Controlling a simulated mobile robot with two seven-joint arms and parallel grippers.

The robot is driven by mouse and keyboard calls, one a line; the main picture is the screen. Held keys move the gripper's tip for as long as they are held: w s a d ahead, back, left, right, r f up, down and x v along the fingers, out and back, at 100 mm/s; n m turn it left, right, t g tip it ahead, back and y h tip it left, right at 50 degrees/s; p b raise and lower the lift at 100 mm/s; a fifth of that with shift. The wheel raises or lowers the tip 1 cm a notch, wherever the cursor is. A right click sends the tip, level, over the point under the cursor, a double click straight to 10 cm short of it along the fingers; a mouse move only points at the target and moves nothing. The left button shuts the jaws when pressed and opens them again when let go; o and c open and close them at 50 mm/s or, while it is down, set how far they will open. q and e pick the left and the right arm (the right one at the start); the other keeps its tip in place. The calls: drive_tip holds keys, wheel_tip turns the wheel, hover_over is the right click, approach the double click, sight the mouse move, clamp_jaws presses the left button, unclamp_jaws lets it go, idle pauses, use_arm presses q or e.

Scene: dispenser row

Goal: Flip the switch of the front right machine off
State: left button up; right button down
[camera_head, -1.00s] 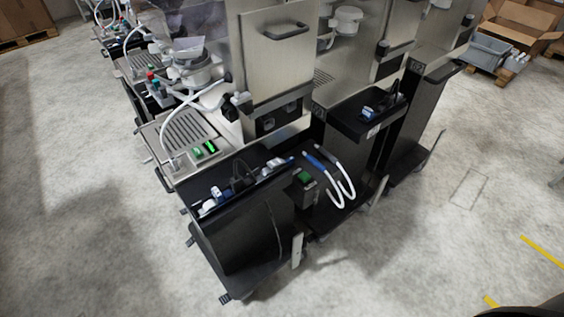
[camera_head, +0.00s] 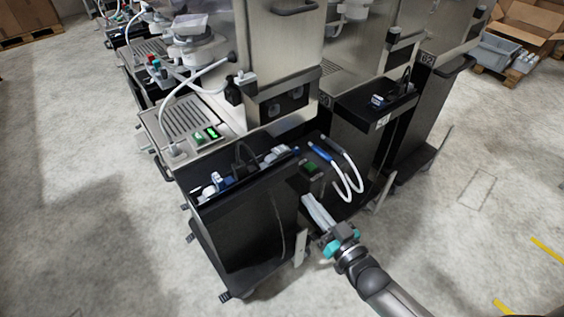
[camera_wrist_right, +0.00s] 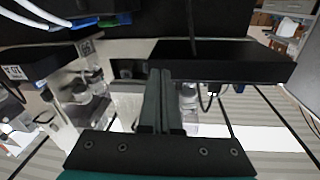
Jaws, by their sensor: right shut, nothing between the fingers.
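The nearest machine (camera_head: 285,60) is steel, with a black front box (camera_head: 240,225) below it. A small dark box with a green-topped switch (camera_head: 311,168) sits at the right end of this front box. My right gripper (camera_head: 308,200) is shut and empty, just below and in front of the green switch. A small gap seems to lie between them, but contact is hard to judge. In the right wrist view the shut fingers (camera_wrist_right: 160,75) point away toward a dark ledge (camera_wrist_right: 230,62). My left gripper is not in view.
A green-lit panel (camera_head: 206,136) sits beside the machine's drip grate (camera_head: 185,115). Blue-ended white hoses (camera_head: 345,178) hang right of the switch. Another machine's black shelf (camera_head: 375,105) stands behind right. The floor (camera_head: 470,240) at right is clear.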

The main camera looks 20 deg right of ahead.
wheel_tip(320, 180, up, 9)
drive_tip(key=a+t+y, duration=0.1)
drive_tip(key=t+y, duration=0.1)
drive_tip(key=shift+w+r+t+b, duration=0.15)
drive_tip(key=shift+t+b, duration=0.15)
drive_tip(key=shift+t, duration=0.1)
drive_tip(key=shift+w+a, duration=0.1)
wheel_tip(320, 180, up, 3)
hover_over(282, 167)
drive_tip(key=shift+w+d, duration=0.25)
drive_tip(key=shift+w, duration=0.05)
drive_tip(key=f, duration=0.1)
drive_tip(key=f+b, duration=0.1)
drive_tip(key=f, duration=0.1)
drive_tip(key=shift+s+a, duration=0.15)
drive_tip(key=shift+s, duration=0.05)
drive_tip(key=shift+a+f+b, duration=0.1)
drive_tip(key=shift+f+b, duration=0.25)
drive_tip(key=shift+f, duration=0.1)
